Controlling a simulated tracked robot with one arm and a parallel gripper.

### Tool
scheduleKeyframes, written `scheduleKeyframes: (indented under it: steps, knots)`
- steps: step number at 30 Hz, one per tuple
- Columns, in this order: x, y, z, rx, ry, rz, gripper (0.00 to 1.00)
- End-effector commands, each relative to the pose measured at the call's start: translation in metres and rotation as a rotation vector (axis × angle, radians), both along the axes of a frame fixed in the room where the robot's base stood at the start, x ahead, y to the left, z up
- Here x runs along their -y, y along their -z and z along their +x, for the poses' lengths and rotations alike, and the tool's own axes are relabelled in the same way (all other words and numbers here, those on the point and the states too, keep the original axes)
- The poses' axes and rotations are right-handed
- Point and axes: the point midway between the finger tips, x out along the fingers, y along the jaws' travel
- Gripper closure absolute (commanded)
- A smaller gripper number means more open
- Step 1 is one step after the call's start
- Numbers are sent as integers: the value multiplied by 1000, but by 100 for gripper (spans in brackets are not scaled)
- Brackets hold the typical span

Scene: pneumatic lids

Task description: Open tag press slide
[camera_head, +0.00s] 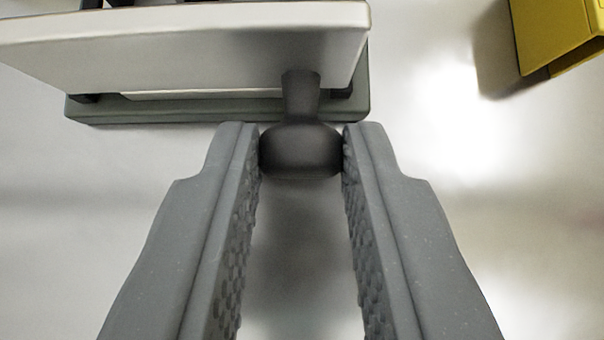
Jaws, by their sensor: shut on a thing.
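The press slide is a pale slab (190,50) at the top left, set over a grey-green base frame (230,112). A dark round knob (300,152) on a short stem sticks out from the slab's near face, close to its right end. My gripper (301,150) is shut on the knob, with one textured finger against each side of it. The knob sits between the fingertips. The slab's far side is cut off by the top edge of the picture, and no tag can be made out.
A yellow block (555,35) stands at the top right, apart from the slab. The pale, shiny surface (500,190) to the right and below is clear. Some dark parts show behind the slab at the top edge.

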Motion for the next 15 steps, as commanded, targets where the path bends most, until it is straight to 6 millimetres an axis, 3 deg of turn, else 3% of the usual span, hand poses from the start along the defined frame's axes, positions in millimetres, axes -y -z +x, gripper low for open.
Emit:
scheduleKeyframes:
  steps: [11,12,14,15]
  knots:
    - [0,-1,-4,2,0,0,100]
    - [0,-1,-4,2,0,0,73]
    - [0,-1,-4,1,0,0,57]
    - [0,-1,-4,1,0,0,57]
